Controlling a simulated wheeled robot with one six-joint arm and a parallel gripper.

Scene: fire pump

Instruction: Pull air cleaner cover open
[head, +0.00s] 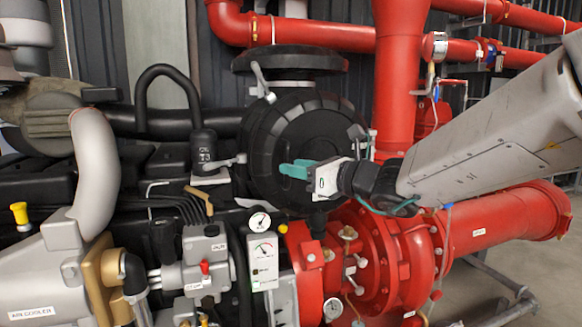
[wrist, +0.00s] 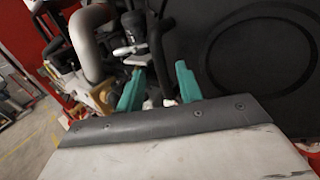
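The air cleaner cover (head: 290,120) is a large round black disc with a ribbed rim, in the middle of the head view. It looks seated on its housing; any gap behind it cannot be made out. Grey latch levers show at its upper left (head: 262,82) and left side (head: 232,161). My gripper (head: 296,169), with teal fingers, is in front of the cover's lower middle in the head view. In the wrist view the cover's dark ringed face (wrist: 262,65) fills the right side. There my gripper's fingers (wrist: 160,84) are spread apart with nothing clearly held between them.
A black hose (head: 163,72) and a pale curved pipe (head: 95,165) stand to the left. Gauges (head: 263,250) and the red pump body (head: 385,265) are below. Red pipes (head: 400,70) run above and to the right. Open floor shows at left in the wrist view.

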